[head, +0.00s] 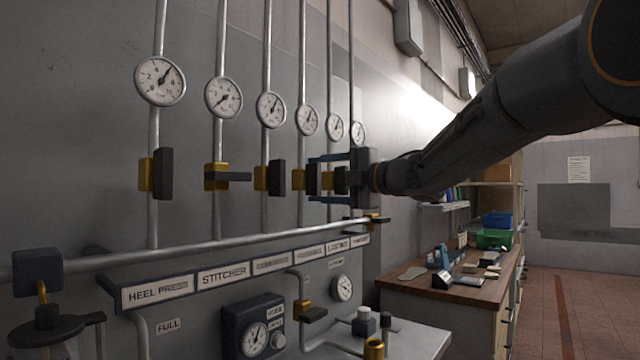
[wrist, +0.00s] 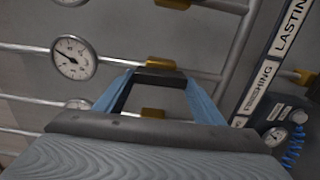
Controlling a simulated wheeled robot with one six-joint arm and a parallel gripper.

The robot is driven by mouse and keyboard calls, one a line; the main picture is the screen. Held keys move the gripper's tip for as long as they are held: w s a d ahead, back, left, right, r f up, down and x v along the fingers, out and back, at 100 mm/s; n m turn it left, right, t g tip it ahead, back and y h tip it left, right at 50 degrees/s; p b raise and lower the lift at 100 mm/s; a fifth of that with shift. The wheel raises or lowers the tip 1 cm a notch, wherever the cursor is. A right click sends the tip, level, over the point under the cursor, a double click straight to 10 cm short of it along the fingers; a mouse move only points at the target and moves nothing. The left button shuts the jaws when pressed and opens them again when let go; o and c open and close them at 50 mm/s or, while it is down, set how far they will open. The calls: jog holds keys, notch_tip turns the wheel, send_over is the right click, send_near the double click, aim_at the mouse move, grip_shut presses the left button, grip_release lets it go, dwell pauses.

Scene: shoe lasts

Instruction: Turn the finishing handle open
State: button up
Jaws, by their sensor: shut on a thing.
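The finishing handle (head: 313,180) is a dark bar on a brass valve body (head: 298,180), on the fourth pipe from the left. It stands upright, along its pipe. My gripper (head: 312,179) reaches it from the right, and its blue fingers are shut on the handle, one above and one below. In the wrist view the dark bar (wrist: 160,78) lies between the two blue fingertips. The FINISHING label (wrist: 262,82) shows there below the LASTING label (wrist: 291,22). The finishing gauge (head: 307,119) is above the handle.
The lasting handle (head: 341,180) is close by on the right, within the gripper's span. The third handle (head: 277,178) is close on the left. The stitcher handle (head: 234,176) lies across its pipe. A horizontal pipe (head: 200,248) runs below. A workbench (head: 440,297) stands at the right.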

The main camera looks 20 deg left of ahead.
jog(key=o, duration=1.1)
jog(key=shift+c, duration=0.2)
jog(key=b+v, duration=0.1)
jog(key=v, duration=0.7)
jog(key=shift+a, duration=0.1)
